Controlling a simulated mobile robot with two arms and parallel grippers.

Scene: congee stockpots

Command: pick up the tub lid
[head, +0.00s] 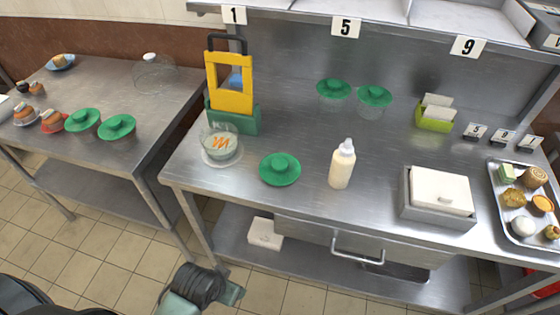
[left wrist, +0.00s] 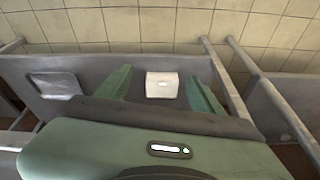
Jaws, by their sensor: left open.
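A white, squarish tub lid (head: 265,233) with a small grip mark lies on the lower shelf under the counter. It also shows in the left wrist view (left wrist: 162,78). On the counter, a grey tub (head: 408,207) carries a similar white lid (head: 441,190), which sits a little askew. My left gripper (left wrist: 160,75) is open and empty, its two green fingers spread wide. In the left wrist view the shelf lid shows between the fingers but beyond them, apart from them. In the head view, part of my left wrist shows low in front of the counter. My right gripper is out of view.
The counter's front edge and a drawer with a bar handle (head: 358,260) overhang the lower shelf (head: 330,263). A metal pan (head: 410,272) lies farther right. A leg stands left of the shelf lid. A bottle (head: 342,165) and green lid (head: 280,169) stand above.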

